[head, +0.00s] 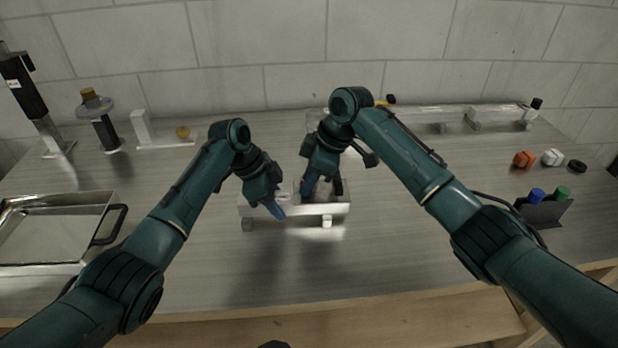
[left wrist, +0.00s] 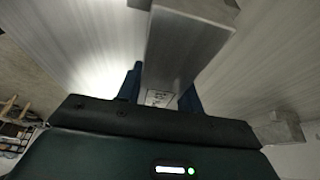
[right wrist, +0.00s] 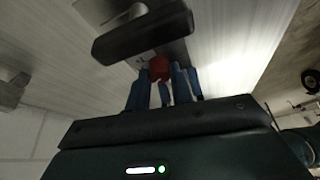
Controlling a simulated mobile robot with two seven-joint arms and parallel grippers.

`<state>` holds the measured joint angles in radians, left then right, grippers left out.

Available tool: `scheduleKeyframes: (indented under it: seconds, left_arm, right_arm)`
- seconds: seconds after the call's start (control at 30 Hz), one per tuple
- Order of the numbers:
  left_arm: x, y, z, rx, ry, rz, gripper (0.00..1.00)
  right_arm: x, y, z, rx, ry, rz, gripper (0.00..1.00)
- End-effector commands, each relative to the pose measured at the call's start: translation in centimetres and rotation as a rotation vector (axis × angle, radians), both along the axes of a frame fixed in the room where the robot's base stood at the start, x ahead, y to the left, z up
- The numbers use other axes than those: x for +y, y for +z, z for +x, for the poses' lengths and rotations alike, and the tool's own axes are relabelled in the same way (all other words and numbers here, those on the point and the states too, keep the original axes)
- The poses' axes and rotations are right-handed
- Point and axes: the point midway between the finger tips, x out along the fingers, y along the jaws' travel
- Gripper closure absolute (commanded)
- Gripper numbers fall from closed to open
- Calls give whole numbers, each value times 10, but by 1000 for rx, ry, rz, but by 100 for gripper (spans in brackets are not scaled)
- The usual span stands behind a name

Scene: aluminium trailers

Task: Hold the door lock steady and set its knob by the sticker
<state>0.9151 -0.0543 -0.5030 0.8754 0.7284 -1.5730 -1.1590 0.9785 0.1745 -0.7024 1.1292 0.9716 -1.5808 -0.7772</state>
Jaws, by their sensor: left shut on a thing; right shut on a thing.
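The door lock (head: 312,209) is a pale metal body on short feet at the middle of the table. My left gripper (head: 276,207) is shut on its left end. In the left wrist view the metal lock body (left wrist: 185,50) lies between the blue fingers, with a small white sticker (left wrist: 158,97) with dark marks close to them; the marks are too small to read. My right gripper (head: 309,188) points down at the lock. In the right wrist view its blue fingers close around the red knob (right wrist: 158,68), in front of the lock's black handle (right wrist: 143,30). The knob's pointing direction is hidden.
A metal tray (head: 50,240) with a black handle stands at the left. Orange (head: 524,159) and white (head: 552,157) knobs lie at the right, near a black holder (head: 545,211) with blue and green caps. A long rail stands at the back right. The front table is clear.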

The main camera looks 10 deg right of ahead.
Motion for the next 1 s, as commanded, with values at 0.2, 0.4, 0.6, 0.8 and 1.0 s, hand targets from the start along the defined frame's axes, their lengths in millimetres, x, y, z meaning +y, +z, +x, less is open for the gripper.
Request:
scheduleKeyframes:
  seconds: [0.2, 0.4, 0.6, 0.8, 1.0]
  left_arm:
    - [-1, 0, 0, 1, -1, 0, 97]
    - [-1, 0, -1, 1, -2, 0, 97]
    - [0, 0, -1, 1, -3, 0, 97]
    - [0, 0, -1, 1, -3, 0, 97]
    - [0, 0, -1, 2, -3, 0, 97]
  right_arm:
    - [0, 0, -1, -2, -181, 1, 100]
    - [1, 1, -2, -4, -348, 2, 100]
    - [1, 1, -2, -4, -483, 2, 100]
    - [1, 1, -2, -3, -573, 1, 100]
    - [1, 1, -2, -3, -615, 2, 100]
